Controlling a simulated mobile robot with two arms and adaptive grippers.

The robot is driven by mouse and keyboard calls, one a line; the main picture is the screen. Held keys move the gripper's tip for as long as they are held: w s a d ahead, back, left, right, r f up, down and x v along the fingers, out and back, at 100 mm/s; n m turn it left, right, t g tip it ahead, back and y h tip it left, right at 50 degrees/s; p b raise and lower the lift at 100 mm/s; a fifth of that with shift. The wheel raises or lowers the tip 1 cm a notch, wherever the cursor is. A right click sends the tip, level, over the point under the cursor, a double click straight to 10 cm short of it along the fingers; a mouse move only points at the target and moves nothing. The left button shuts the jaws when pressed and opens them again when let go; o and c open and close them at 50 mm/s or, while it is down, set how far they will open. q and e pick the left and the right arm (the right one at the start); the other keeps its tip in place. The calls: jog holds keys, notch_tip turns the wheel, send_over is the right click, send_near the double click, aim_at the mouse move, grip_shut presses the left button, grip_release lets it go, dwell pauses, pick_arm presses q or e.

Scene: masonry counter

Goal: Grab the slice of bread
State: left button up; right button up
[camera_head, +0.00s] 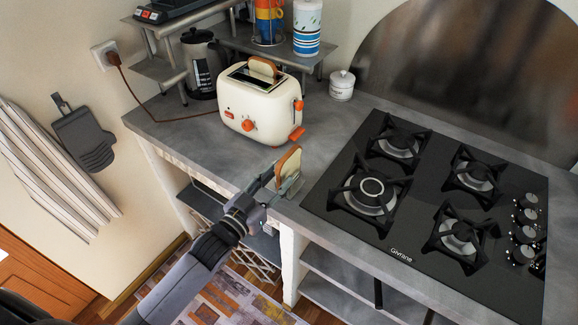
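One slice of bread (289,161) is upright between the fingers of my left gripper (280,183), near the front edge of the counter. The fingers sit on either side of its lower part and appear shut on it. Its lower end is partly hidden by the fingers, and I cannot tell whether it touches the counter. Another slice of bread (263,67) sticks up from a slot of the cream toaster (255,107). My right gripper is not in view.
A black gas hob (320,199) lies to the right of my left gripper. A kettle (203,65), a small white lidded jar (341,86) and a metal shelf with cups (270,22) stand behind. The grey counter (185,128) is clear left of the toaster.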

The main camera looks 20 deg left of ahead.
aim_at(289, 167)
pick_arm(q)
jog(key=p+x, duration=0.2)
jog(key=x, duration=0.3)
jog(key=shift+w+d, duration=0.1)
jog(key=shift+w, duration=0.1)
jog(key=shift+w+d+f, duration=0.1)
jog(key=shift+w, duration=0.15)
jog(key=shift+s, duration=0.1)
jog(key=shift+c, duration=0.8)
grip_shut()
